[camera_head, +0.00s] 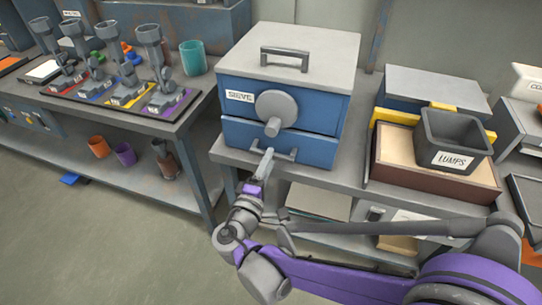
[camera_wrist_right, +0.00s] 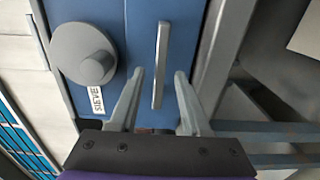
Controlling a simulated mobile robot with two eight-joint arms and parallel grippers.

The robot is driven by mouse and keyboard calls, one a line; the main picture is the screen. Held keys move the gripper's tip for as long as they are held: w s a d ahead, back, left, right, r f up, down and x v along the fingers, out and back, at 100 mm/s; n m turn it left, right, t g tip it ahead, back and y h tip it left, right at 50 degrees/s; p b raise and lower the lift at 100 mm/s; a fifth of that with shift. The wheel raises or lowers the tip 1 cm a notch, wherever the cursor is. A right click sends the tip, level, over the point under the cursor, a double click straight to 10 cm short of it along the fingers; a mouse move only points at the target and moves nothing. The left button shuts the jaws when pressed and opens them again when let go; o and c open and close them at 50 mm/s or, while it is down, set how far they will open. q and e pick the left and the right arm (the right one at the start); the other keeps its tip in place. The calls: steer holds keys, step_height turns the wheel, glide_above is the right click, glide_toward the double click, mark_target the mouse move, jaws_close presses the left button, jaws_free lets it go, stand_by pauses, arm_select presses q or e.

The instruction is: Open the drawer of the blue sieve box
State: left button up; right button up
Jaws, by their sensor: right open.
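The blue sieve box (camera_head: 335,113) stands on the grey bench in the head view, with a grey lid, a "SIEVE" label and a round grey knob (camera_head: 277,106) on its front. Its drawer (camera_head: 310,150) is the lower blue front, flush with the box, with a grey bar handle (camera_head: 287,156). My right gripper (camera_head: 268,156) is at this handle, partly hiding it. In the right wrist view the handle (camera_wrist_right: 161,60) runs between the two open fingertips of my right gripper (camera_wrist_right: 159,74), with gaps on both sides. My left gripper is not in view.
A dark "LUMPS" bin (camera_head: 452,138) sits on a brown-sided box to the right. A bench (camera_head: 185,117) with several grey holders on coloured mats and a teal cup (camera_head: 193,58) stands left. Open floor lies at lower left.

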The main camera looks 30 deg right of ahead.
steer(key=shift+x, duration=1.6)
jaws_close()
